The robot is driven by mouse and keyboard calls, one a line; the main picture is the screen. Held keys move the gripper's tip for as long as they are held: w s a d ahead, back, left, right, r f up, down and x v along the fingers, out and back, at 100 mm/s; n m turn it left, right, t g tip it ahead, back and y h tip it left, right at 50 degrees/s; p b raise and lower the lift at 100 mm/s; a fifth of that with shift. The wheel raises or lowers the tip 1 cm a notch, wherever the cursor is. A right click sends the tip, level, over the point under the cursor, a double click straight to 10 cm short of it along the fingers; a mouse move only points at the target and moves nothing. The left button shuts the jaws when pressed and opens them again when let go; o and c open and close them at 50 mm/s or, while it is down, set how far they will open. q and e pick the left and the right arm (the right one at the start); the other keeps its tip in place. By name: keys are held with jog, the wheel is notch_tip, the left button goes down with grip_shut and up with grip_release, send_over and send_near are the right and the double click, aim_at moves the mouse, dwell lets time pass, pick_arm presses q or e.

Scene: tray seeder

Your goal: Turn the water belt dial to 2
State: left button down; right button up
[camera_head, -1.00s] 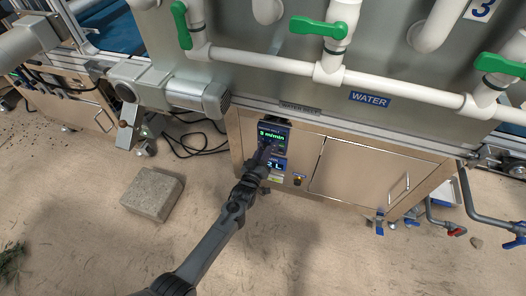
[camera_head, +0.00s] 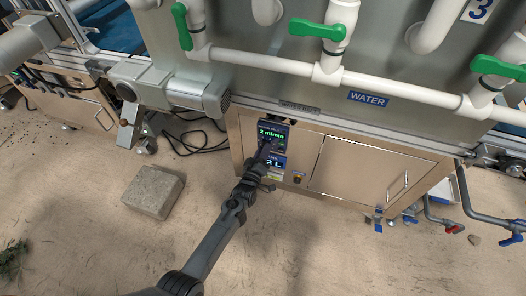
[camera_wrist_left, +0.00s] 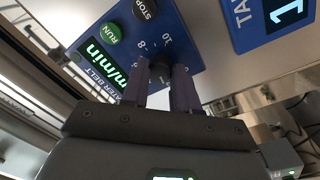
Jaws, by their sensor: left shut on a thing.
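The blue water belt panel (camera_head: 273,136) is on the front of the metal cabinet. Its green display (camera_head: 271,133) appears to read 2 m/min, in small figures. In the left wrist view the panel (camera_wrist_left: 190,52) shows a green RUN button (camera_wrist_left: 111,33), a dark STOP button (camera_wrist_left: 145,9) and a printed scale with 8 and 10 legible. The dark dial (camera_wrist_left: 160,69) is between the fingers of my left gripper (camera_wrist_left: 161,80), which is shut on it; the fingers hide part of the dial and scale. My left gripper (camera_head: 266,148) covers the panel's lower part in the head view.
A blue tank panel (camera_head: 272,163) sits just below the water belt panel. White pipes with green valve handles (camera_head: 318,28) run above. A concrete block (camera_head: 153,191) lies on the sandy floor, left of my left arm.

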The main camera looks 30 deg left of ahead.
pick_arm(q)
jog(key=c, duration=0.8)
grip_release()
jog(key=shift+c, duration=0.2)
jog(key=s+d+p, duration=0.1)
jog(key=s+p, duration=0.4)
jog(key=s, duration=0.5)
jog(key=shift+s+d+f, duration=0.25)
jog(key=shift+s+d, duration=0.05)
jog(key=shift+s, duration=0.05)
jog(key=shift+p, duration=0.3)
